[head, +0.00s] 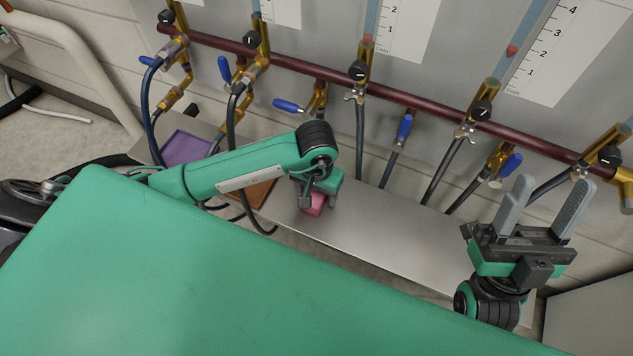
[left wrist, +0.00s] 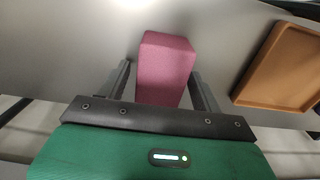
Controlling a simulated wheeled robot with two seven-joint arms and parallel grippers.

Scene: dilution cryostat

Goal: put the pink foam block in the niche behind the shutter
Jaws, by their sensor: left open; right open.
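The pink foam block (head: 314,205) lies on the metal shelf, partly hidden by my left gripper (head: 317,196) just above it. In the left wrist view the block (left wrist: 166,68) sits between the two spread fingers of my left gripper (left wrist: 161,88), with a narrow gap on each side. My right gripper (head: 548,205) is open and empty at the right, its fingers pointing up. I see no niche or shutter in either view.
The metal shelf (head: 390,228) is bare to the right of the block. An orange-brown tray (head: 262,190) and a purple tray (head: 185,149) lie to the left; the orange-brown tray also shows in the left wrist view (left wrist: 285,70). Hoses hang from a dark red pipe (head: 425,105) with blue-handled valves.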

